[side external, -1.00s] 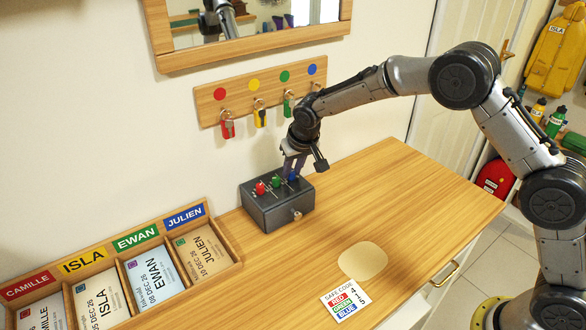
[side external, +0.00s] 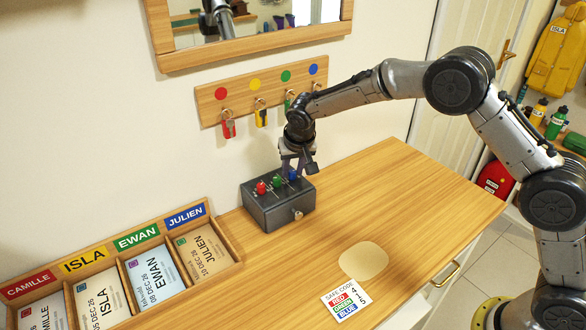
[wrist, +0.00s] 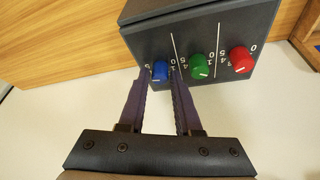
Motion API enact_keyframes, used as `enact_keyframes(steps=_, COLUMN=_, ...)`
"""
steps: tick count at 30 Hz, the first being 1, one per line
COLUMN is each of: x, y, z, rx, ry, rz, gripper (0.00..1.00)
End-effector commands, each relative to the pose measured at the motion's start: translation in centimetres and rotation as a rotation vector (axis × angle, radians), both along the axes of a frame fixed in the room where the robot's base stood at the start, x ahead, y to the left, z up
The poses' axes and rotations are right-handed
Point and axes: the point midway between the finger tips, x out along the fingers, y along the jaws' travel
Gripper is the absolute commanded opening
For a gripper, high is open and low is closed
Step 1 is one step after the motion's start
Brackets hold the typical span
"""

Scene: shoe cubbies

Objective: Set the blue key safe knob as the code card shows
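The dark key safe box (side external: 276,212) stands on the wooden counter with red, green and blue knobs on its top. The blue knob (wrist: 161,68) is at the left in the wrist view, its white mark toward the bottom of the picture; a finger partly hides its scale. My gripper (wrist: 159,73) is open, with one finger on each side of the blue knob and small gaps showing. In the side view my gripper (side external: 297,166) is at the blue knob's end of the box. The code card (side external: 345,300) lies flat at the front; its blue row seems to read 5.
The green knob (wrist: 198,66) and red knob (wrist: 240,60) sit close beside the blue one. A key rack (side external: 263,90) hangs on the wall behind. A compartmented name tray (side external: 222,262) is at left. The counter's right side is clear.

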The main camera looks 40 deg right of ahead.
Motion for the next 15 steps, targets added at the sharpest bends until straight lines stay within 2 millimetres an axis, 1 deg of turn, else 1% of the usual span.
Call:
enact_keyframes(steps=1, x=0.01, y=0.0, z=0.03, rx=0.0, ry=0.0, rz=0.0, gripper=0.44)
enact_keyframes(steps=3, x=0.01, y=0.0, z=0.01, rx=0.0, ry=0.0, rz=0.0, gripper=0.56)
enact_keyframes(steps=11, x=-0.02, y=0.0, z=0.01, rx=0.0, ry=0.0, rz=0.001, gripper=0.56)
enact_keyframes(steps=15, x=-0.21, y=0.1, z=0.67, rx=0.0, ry=-0.001, rz=0.001, gripper=0.56)
